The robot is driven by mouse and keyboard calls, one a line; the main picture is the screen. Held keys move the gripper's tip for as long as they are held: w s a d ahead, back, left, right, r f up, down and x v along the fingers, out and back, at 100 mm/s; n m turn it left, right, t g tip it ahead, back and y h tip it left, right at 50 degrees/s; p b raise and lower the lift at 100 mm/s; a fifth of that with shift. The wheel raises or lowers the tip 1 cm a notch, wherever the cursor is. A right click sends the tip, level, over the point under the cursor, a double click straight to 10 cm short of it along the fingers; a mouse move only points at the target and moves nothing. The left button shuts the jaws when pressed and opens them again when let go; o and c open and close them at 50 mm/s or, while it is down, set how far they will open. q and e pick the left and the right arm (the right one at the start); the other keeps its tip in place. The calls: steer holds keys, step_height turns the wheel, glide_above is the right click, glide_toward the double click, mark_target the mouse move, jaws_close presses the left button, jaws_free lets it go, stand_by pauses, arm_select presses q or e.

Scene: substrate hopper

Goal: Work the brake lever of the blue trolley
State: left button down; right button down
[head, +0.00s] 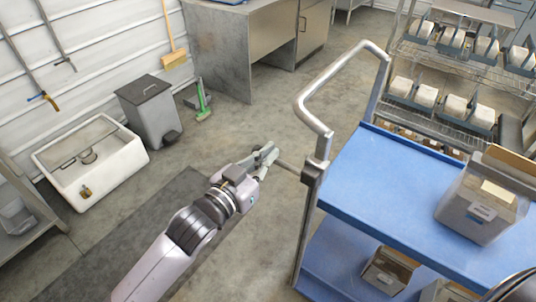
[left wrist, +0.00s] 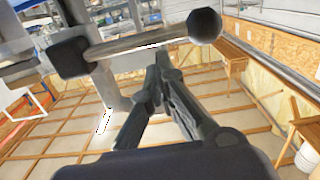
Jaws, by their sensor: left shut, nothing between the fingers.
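The blue trolley (head: 375,172) stands at the right, with a grey tubular push handle (head: 330,82). Its brake lever (head: 289,167) is a thin bar that sticks out left from a dark bracket (head: 313,173) on the handle post. In the left wrist view the lever (left wrist: 140,43) runs from a black block (left wrist: 70,57) to a dark ball knob (left wrist: 204,26). My left gripper (head: 269,154) is shut and empty, at the lever's outer end. Its fingertips (left wrist: 163,58) show just by the bar; I cannot tell if they touch. The knob is not clear in the head view.
A clear bin (head: 480,208) stands on the trolley's top deck, and more boxes sit on the lower one. A wire rack (head: 462,59) stands behind. A white sink (head: 91,158), a grey pedal bin (head: 150,108) and a bench are along the left and back.

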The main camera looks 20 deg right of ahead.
arm_select(q)
steer(key=shift+f, duration=0.1)
stand_by(0.3)
steer(key=shift+f+n, duration=0.2)
steer(key=shift+n, duration=0.2)
steer(key=shift+w+a+f, duration=0.1)
steer(key=shift+f, duration=0.15)
step_height(320, 180, down, 10)
steer(key=s+d+n+b, duration=0.1)
steer(key=s+d+n, duration=0.1)
steer(key=n, duration=1.1)
steer(key=shift+s+g+h+b, duration=0.25)
steer(key=shift+g+h+b, duration=0.05)
steer(key=shift+h+b, duration=0.1)
